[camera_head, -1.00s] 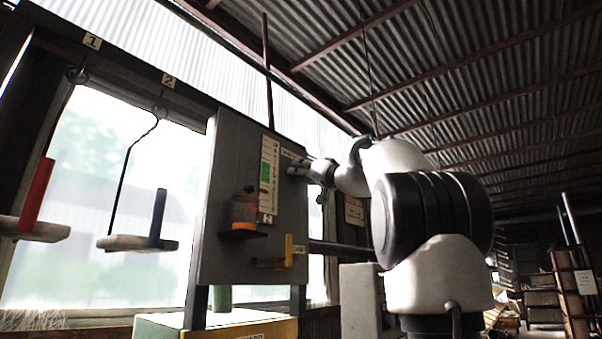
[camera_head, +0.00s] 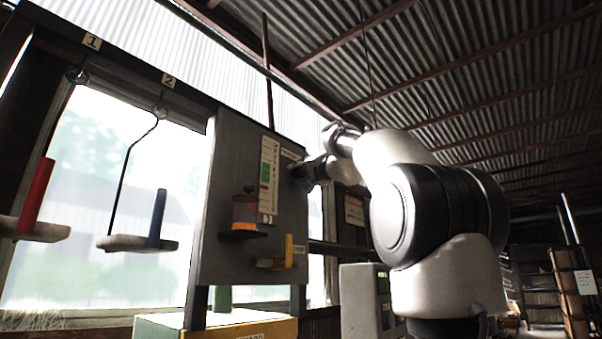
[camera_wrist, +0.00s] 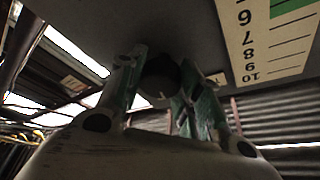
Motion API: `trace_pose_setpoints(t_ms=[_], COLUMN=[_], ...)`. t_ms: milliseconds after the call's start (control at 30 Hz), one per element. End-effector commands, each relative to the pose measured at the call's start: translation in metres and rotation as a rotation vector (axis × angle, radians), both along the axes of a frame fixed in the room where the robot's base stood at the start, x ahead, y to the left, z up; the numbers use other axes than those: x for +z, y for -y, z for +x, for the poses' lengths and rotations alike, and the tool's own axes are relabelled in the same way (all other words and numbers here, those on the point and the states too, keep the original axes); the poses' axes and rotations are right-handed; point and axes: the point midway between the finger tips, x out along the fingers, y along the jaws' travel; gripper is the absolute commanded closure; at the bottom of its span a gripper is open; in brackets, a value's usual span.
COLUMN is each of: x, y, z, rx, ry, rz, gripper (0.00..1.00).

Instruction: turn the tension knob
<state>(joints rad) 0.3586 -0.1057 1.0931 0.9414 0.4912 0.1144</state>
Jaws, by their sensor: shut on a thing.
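The tension knob (camera_wrist: 160,78) is a dark round knob on the grey panel (camera_head: 225,190). In the wrist view it sits between the two fingers of my gripper (camera_wrist: 158,92), which is shut on it. In the head view my gripper (camera_head: 303,172) is at the panel's upper right, and the knob itself is hidden behind it. A scale strip (camera_head: 268,178) with a green band is on the panel to the left of my gripper. The scale also shows in the wrist view (camera_wrist: 262,45), with numbers 6 to 10 readable.
Hangers with a red bar (camera_head: 37,195) and a blue bar (camera_head: 157,215) hang at left. A grey box (camera_head: 358,300) stands below my arm.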

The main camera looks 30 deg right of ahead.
Motion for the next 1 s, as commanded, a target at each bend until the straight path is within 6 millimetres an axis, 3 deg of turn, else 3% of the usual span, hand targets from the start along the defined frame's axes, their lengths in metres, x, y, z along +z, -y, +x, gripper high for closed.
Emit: trace_pose_setpoints(t_ms=[367,400,500,833,1000], x=[-0.001,-0.001,-0.001,-0.001,-0.005], y=[0.0,0.0,0.0,0.0,0.002], z=[0.001,0.001,0.001,-0.002,-0.022], rx=[0.002,0.001,0.001,0.0,-0.002], ry=[-0.004,-0.004,-0.004,-0.002,-0.002], rz=[0.005,0.004,0.004,0.003,0.003], gripper=[0.9,0.6,0.44,0.44,0.44])
